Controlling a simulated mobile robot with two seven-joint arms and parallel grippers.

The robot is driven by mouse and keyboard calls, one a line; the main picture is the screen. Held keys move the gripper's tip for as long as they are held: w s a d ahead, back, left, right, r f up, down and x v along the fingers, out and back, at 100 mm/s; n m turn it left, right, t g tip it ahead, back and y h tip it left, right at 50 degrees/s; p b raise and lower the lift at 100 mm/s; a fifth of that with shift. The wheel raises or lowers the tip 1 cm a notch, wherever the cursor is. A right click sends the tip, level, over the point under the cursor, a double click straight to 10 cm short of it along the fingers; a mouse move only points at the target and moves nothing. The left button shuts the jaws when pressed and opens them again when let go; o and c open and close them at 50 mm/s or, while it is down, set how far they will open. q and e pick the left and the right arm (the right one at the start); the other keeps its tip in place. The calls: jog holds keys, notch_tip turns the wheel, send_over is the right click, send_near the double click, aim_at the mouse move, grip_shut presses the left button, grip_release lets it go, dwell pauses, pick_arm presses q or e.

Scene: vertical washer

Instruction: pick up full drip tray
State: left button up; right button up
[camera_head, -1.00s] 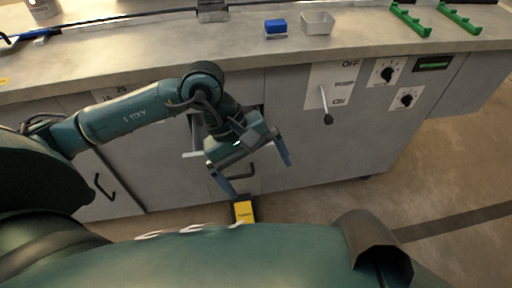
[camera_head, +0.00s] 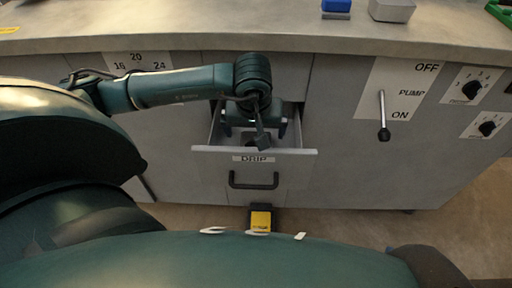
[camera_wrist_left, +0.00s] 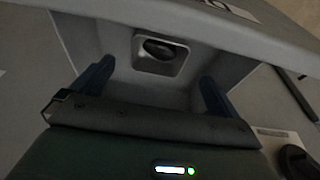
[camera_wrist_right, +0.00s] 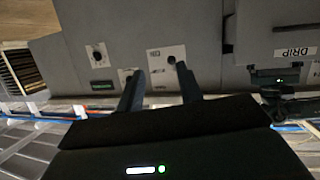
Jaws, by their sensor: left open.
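The drip tray (camera_wrist_left: 140,66) is a small square grey cup with dark contents, standing inside the open drawer marked DRIP (camera_head: 305,151). In the head view my left arm and gripper mostly hide it. My left gripper (camera_head: 254,130) points down into the drawer, fingers apart and empty. In the left wrist view the left gripper (camera_wrist_left: 157,78) has one finger to each side of the tray, and the tray sits beyond the fingertips, untouched. My right gripper (camera_wrist_right: 158,82) shows only in its own wrist view, fingers apart with nothing between them.
The counter (camera_head: 200,35) overhangs the drawer from behind. A blue block (camera_head: 336,6) and a small metal tray (camera_head: 392,10) stand on it. A pump lever (camera_head: 383,125) and knobs (camera_head: 487,128) are to the right. A yellow pedal (camera_head: 260,221) is on the floor below.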

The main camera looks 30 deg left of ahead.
aim_at(246, 137)
pick_arm(q)
jog(key=b+x, duration=0.1)
jog(key=x, duration=0.4)
jog(key=shift+w+f, duration=0.15)
jog(key=shift+w, duration=0.05)
jog(key=shift+c, duration=0.6)
jog(key=c, duration=0.9)
